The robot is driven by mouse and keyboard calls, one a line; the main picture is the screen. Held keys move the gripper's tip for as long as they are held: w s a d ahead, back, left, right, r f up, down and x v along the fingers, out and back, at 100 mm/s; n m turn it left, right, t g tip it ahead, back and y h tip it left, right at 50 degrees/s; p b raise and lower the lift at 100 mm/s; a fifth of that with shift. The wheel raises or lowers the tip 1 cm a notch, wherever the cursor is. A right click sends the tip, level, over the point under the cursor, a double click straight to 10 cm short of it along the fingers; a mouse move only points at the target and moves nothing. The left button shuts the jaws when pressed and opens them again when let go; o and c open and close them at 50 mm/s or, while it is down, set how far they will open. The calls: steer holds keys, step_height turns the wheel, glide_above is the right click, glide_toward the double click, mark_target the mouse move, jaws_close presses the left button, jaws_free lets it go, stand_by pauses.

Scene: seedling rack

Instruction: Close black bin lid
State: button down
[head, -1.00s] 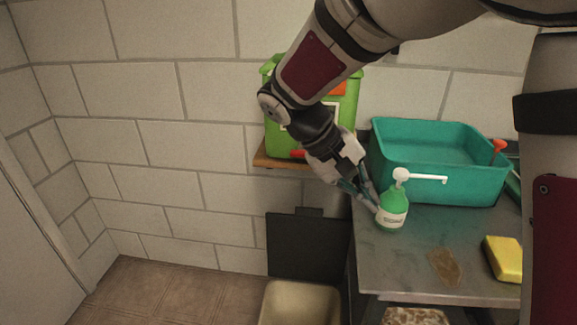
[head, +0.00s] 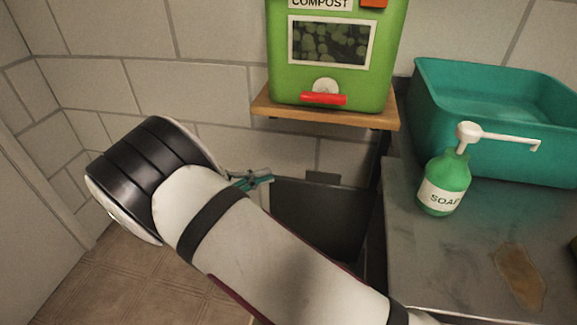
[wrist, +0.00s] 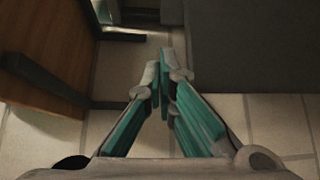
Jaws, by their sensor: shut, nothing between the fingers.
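The black bin lid (head: 318,218) stands raised, close to upright, against the wall below the wooden shelf in the head view. My arm crosses in front of its lower part and hides the bin's opening. My gripper (head: 268,178) is shut and empty, near the lid's upper left corner; I cannot tell whether it touches the lid. In the wrist view its teal fingers (wrist: 165,78) meet at the tips over floor tiles. A dark grey flat surface (wrist: 250,45) lies to their right there; I cannot tell whether it is the lid.
A green compost box (head: 335,85) sits on the wooden shelf (head: 285,113) above the lid. A steel counter (head: 440,255) on the right holds a green soap bottle (head: 443,188) and a teal basin (head: 500,150). Tiled floor (head: 105,275) is open at lower left.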

steer(key=b+x, duration=0.1)
steer(key=x, duration=0.9)
steer(key=shift+s, duration=0.1)
